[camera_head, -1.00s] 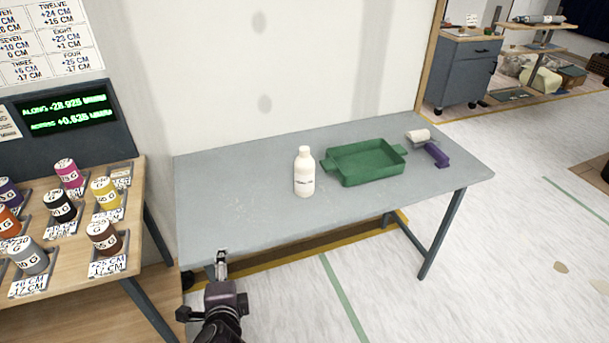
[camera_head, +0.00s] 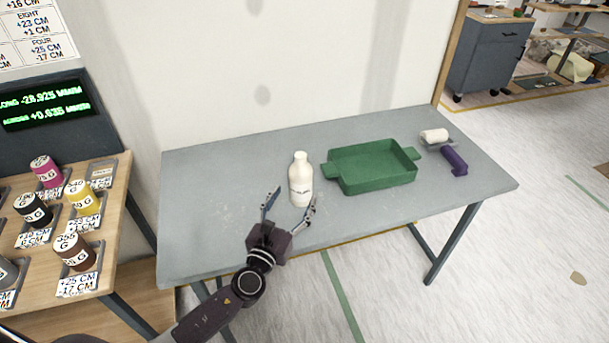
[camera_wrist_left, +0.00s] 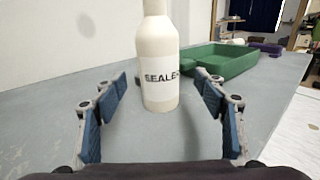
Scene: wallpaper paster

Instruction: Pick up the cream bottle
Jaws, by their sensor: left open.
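The cream bottle (camera_head: 300,181) stands upright on the grey table (camera_head: 220,165), left of the green tray. Its label begins "SEALE" in the left wrist view (camera_wrist_left: 158,65). My left gripper (camera_head: 291,202) is open, with its fingers pointing toward the bottle. In the left wrist view the bottle stands ahead, between and just beyond the two spread fingers (camera_wrist_left: 164,97). I see no finger touching it. My right gripper is not in view.
The green tray (camera_head: 345,186) sits right of the bottle. A roller (camera_head: 435,136) with a purple handle (camera_head: 454,160) lies at the table's right end. A wooden stand (camera_head: 118,215) with several labelled cans is at left. The table's left part is clear.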

